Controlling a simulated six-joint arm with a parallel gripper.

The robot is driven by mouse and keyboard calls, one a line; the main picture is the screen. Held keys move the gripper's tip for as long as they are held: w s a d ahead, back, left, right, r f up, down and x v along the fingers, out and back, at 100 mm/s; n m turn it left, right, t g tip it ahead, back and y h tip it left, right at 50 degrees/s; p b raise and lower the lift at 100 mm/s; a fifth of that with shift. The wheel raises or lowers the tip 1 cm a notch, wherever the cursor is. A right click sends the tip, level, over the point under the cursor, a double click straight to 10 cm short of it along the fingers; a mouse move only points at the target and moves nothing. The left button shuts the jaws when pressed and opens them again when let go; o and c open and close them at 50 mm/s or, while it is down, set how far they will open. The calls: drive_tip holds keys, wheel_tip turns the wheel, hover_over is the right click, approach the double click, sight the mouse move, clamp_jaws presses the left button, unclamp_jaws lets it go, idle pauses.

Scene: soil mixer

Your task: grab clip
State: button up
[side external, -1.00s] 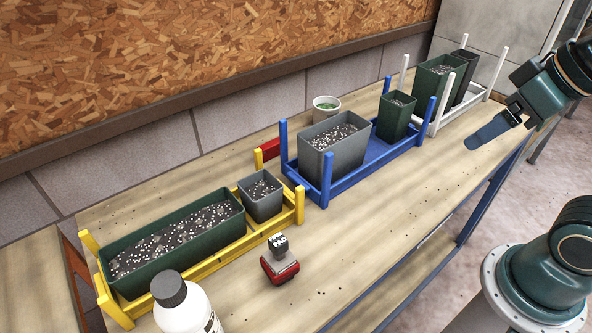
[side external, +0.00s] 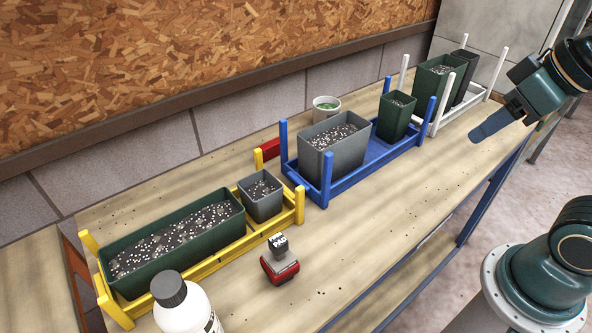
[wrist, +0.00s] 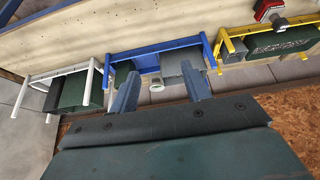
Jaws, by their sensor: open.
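Nothing in either view is one I can clearly make out as a clip. My gripper (side external: 490,126) is at the upper right of the side view, in the air past the bench's front edge. It is open and empty; in the wrist view (wrist: 160,72) its two blue fingers stand apart. A red piece (side external: 268,149) lies between the yellow and blue racks.
A yellow rack (side external: 232,248), a blue rack (side external: 372,160) and a white rack (side external: 452,116) hold planters of speckled soil. A white cup (side external: 326,110) stands behind the blue rack. A white bottle (side external: 188,312) stands in front. The bench's front strip (side external: 370,235) is mostly clear.

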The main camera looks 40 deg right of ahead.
drive_tip(key=w+a+r+n+g+y, duration=0.1)
drive_tip(key=w+a+r+n, duration=0.15)
drive_tip(key=w, duration=0.35)
drive_tip(key=w+a+r+n+y, duration=0.1)
drive_tip(key=w+a+r+n, duration=0.1)
drive_tip(key=w+r, duration=0.3)
drive_tip(key=n+g+y, duration=0.3)
drive_tip(key=n+g, duration=0.2)
drive_tip(key=n, duration=0.8)
hover_over(273, 143)
drive_tip(key=d, duration=0.5)
wheel_tip(273, 143, down, 17)
drive_tip(key=shift+w+f+n+h, duration=0.2)
drive_tip(key=shift+f+n+h, duration=0.1)
drive_tip(key=shift+f, duration=0.2)
drive_tip(key=shift+f, duration=0.1)
drive_tip(key=shift+x, duration=4.15)
drive_tip(key=shift+w+a+f, duration=0.1)
